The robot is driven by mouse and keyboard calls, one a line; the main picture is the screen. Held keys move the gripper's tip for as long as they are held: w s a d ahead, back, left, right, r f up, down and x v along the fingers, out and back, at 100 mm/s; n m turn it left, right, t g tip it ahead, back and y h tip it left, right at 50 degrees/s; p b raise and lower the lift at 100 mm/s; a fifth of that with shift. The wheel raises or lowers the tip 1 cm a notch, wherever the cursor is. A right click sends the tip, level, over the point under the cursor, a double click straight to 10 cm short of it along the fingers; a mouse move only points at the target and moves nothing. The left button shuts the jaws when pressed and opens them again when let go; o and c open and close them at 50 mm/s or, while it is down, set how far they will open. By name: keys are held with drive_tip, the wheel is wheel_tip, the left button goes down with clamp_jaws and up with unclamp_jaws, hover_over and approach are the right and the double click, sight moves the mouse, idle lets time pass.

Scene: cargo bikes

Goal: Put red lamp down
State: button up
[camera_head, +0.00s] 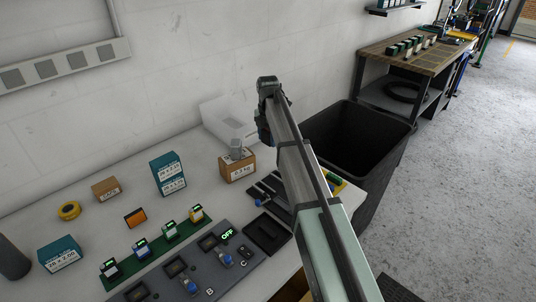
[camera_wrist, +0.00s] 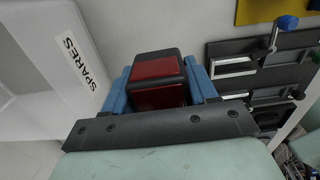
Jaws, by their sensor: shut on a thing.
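The red lamp (camera_wrist: 157,75), a red block with a dark casing, sits between the two blue fingers of my gripper (camera_wrist: 160,88) in the wrist view. My gripper is shut on it. In the head view my gripper (camera_head: 263,132) is near the back of the bench, beside the white box by the wall. My arm hides most of it there, and the lamp barely shows. The gap between the lamp and the bench is hard to judge.
The white box (camera_head: 229,120), labelled SPARES in the wrist view (camera_wrist: 65,70), stands close to my gripper. A small brown carton (camera_head: 237,168), teal boxes (camera_head: 169,174) and a switch panel (camera_head: 195,275) occupy the bench. A black bin (camera_head: 358,140) stands right of the bench.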

sight(268, 130)
drive_tip(key=shift+f, duration=3.65)
drive_tip(key=shift+f, duration=0.15)
drive_tip(key=o, duration=1.1)
wheel_tip(268, 130, up, 12)
drive_tip(key=shift+r, duration=0.15)
